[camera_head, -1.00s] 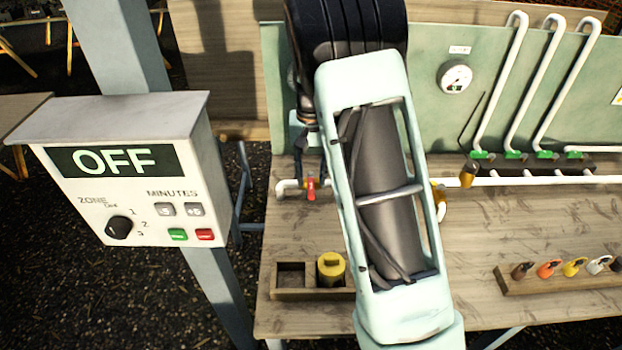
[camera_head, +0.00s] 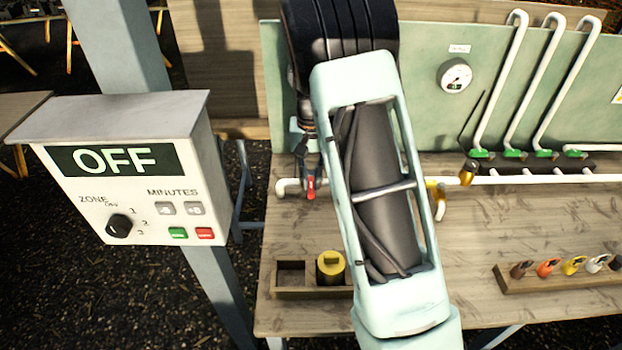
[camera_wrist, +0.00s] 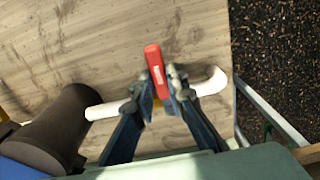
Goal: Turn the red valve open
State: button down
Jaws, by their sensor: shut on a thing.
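The red valve handle (camera_head: 311,187) sits on the white pipe (camera_head: 289,186) at the left end of the bench, left of my arm. In the wrist view the red handle (camera_wrist: 156,70) stands between my fingertips, and the white pipe (camera_wrist: 210,84) runs across behind it. My gripper (camera_wrist: 157,95) is shut on the handle, with one dark finger on each side. In the head view my gripper (camera_head: 307,160) shows only in part beside my arm. The valve body under the handle is mostly hidden by the fingers.
A control box (camera_head: 130,170) reading OFF stands at the left. A wooden tray (camera_head: 290,293) with a yellow cylinder (camera_head: 331,266) lies at the bench front. A gauge (camera_head: 455,76) and white pipes are on the green panel (camera_head: 430,125). A rack of coloured tags (camera_head: 560,280) is at right.

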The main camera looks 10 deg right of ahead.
jog(key=shift+d, duration=0.15)
jog(key=shift+w+d+n+b, duration=0.2)
jog(key=shift+w+d+n, duration=0.7)
jog(key=shift+n, duration=2.1)
jog(key=shift+w+d+n+b, duration=0.25)
jog(key=shift+w+d+n, duration=0.65)
jog(key=shift+n, duration=2.1)
jog(key=shift+w+d+n+b, duration=0.2)
jog(key=shift+w+d+n, duration=0.25)
jog(key=shift+d+n, duration=1.75)
jog(key=shift+a+n, duration=0.85)
jog(key=shift+n, duration=0.05)
jog(key=c, duration=1.9)
grip_release()
jog(key=shift+c, duration=0.2)
notch_tip(320, 180, up, 12)
